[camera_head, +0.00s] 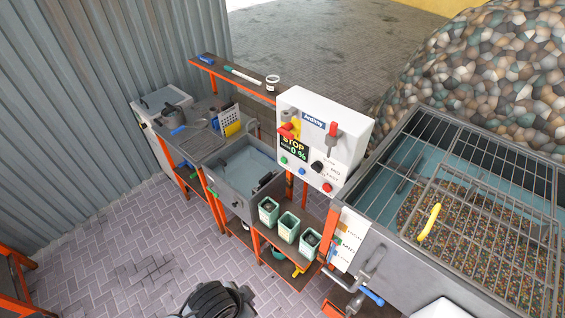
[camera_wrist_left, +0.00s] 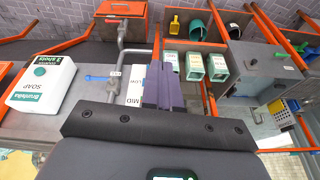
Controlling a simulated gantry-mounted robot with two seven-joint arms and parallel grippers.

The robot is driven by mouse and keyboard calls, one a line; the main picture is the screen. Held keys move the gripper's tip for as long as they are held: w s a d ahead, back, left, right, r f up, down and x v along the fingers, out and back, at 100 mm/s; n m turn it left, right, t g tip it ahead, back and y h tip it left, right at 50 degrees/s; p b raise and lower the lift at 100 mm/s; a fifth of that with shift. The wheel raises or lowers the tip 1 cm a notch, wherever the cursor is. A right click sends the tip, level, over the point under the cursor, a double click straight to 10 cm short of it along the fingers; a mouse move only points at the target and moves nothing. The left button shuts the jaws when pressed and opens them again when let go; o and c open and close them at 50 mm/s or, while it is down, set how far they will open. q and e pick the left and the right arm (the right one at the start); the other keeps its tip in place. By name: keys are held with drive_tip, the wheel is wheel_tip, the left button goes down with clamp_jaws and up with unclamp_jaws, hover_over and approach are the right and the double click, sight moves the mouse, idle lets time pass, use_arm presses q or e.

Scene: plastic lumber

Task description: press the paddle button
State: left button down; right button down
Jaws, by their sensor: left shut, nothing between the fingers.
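The white control panel (camera_head: 325,110) stands at the middle of the head view. It carries a dark display reading STOP and 0 %, a red-topped lever (camera_head: 333,130), a red and yellow switch (camera_head: 289,128), a black knob (camera_head: 317,166), a red round button (camera_head: 327,187), and green and blue buttons. I cannot tell for sure which of these is the paddle button. In the left wrist view my left gripper (camera_wrist_left: 163,90) is shut and empty, its purple fingers together. The panel's controls are not clearly seen there. My right gripper is not in view.
Green bins (camera_head: 286,228) stand on an orange shelf below the panel. A sink (camera_head: 245,175) lies left of it. A large tank with a metal grate (camera_head: 470,215) and a yellow handle is on the right. In the wrist view, a white soap box (camera_wrist_left: 42,83) sits left.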

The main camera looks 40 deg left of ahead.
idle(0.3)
use_arm(q)
drive_tip(key=w+a+f+n+t+y+b, duration=0.5)
drive_tip(key=w+a+f+n, duration=0.3)
drive_tip(key=w+a, duration=0.5)
drive_tip(key=w+a+f+n+t+y+b, duration=0.4)
drive_tip(key=w+a+f+n+b, duration=0.4)
drive_tip(key=w+a, duration=0.55)
drive_tip(key=w+a+f+n+y+b, duration=0.2)
drive_tip(key=w+a+b, duration=0.2)
drive_tip(key=w+b, duration=0.15)
drive_tip(key=w+r+n+y+b, duration=0.1)
drive_tip(key=w+r+n+b, duration=0.1)
drive_tip(key=w+r, duration=0.5)
drive_tip(key=shift+w+d+b, duration=0.15)
drive_tip(key=shift+d+b, duration=0.05)
drive_tip(key=shift+b, duration=0.7)
